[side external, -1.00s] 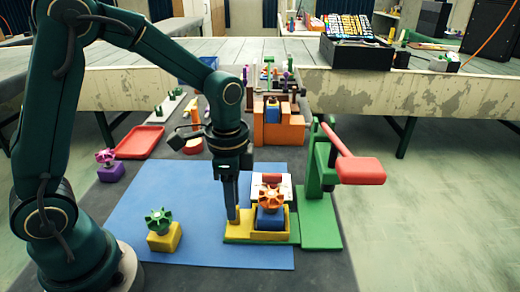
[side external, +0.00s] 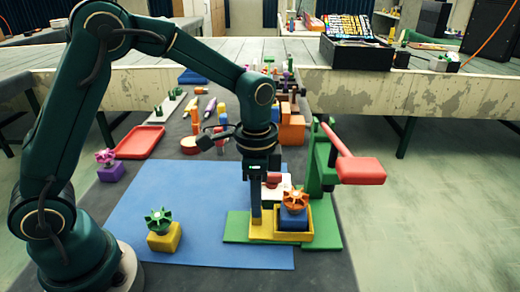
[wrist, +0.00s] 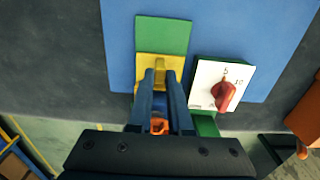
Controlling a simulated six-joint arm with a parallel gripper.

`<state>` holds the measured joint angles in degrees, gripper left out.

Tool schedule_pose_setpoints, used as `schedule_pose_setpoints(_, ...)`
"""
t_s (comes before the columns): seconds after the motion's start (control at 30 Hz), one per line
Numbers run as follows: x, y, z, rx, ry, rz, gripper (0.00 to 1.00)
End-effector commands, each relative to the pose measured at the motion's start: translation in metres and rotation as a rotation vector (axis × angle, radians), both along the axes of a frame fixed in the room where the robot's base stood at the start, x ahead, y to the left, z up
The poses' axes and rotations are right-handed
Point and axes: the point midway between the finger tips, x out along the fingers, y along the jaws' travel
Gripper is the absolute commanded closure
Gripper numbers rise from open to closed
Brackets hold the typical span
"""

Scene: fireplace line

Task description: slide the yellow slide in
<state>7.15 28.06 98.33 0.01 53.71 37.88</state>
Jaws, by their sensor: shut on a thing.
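The yellow slide (side external: 274,236) is a shallow tray on a long green base (side external: 235,227). It carries a blue block (side external: 294,223) topped by an orange star-shaped wheel (side external: 295,200). My gripper (side external: 256,221) points down and is shut on the upright handle at the slide's left end. In the wrist view my gripper (wrist: 160,76) closes around the handle of the yellow slide (wrist: 145,67), with bare green base (wrist: 162,34) beyond. The slide is at the base's right end, close against the green press stand (side external: 322,180). My fingers partly hide the blue block in the wrist view.
The press has a red lever pad (side external: 361,170) sticking out right. A white dial box (wrist: 205,76) with a red knob stands beside the base. Assorted parts stand behind.

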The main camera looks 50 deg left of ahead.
Motion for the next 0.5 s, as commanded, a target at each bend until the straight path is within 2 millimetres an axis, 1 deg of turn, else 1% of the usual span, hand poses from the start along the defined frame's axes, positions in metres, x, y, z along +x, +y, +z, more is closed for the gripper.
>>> schedule_pose_setpoints(0.03,0.004,-0.003,0.000,-0.001,-0.006,-0.001,1.00)
schedule_pose_setpoints(0.5,0.026,-0.026,0.001,-0.001,-0.007,-0.001,1.00)
